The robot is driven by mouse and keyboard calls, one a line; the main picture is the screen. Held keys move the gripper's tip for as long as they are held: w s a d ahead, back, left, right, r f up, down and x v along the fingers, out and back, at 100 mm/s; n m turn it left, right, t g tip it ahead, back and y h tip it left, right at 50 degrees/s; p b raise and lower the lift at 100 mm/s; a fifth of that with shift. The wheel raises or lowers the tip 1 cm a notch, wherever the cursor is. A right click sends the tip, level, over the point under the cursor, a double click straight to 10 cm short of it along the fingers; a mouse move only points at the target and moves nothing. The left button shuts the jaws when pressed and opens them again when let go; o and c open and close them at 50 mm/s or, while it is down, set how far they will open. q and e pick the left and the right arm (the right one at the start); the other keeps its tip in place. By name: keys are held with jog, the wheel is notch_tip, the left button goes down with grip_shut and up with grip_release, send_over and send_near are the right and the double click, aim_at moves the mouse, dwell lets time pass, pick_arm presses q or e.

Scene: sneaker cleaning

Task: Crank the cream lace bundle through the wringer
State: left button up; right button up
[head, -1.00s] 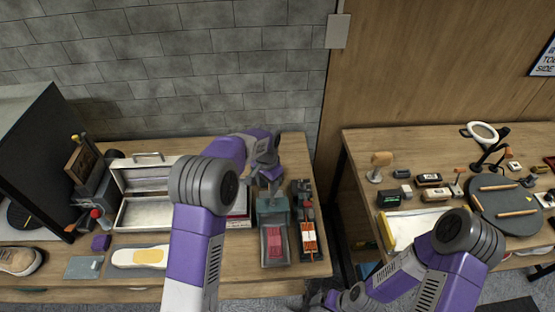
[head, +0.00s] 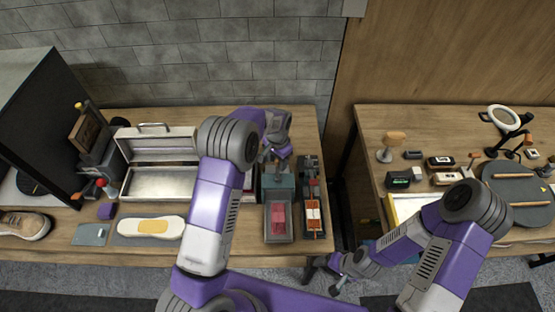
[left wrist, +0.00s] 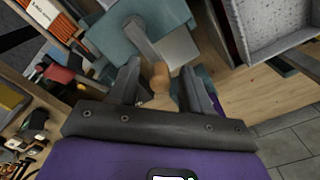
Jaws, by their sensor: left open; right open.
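The wringer (head: 279,181) is a teal-grey device near the right end of the left table, with a grey tray (head: 268,234) in front. A pink-red piece (head: 278,215) lies in that tray. My left gripper (head: 272,156) is over the wringer's back. In the left wrist view, the teal wringer body (left wrist: 118,38) is close, and the open left fingers (left wrist: 155,88) stand on either side of a wooden knob (left wrist: 160,78); contact is unclear. I cannot make out the cream lace bundle. My right gripper (head: 338,286) is open and empty, low in the gap between the tables.
A rack of small items (head: 313,190) stands close to the wringer's right. An open white case (head: 150,183) is left of it, past my left arm. A shoe (head: 24,224) and insole (head: 150,227) lie further left. The right table (head: 375,118) holds brushes and a round mat.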

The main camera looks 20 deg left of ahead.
pick_arm(q)
jog(key=shift+c, duration=0.3)
grip_shut()
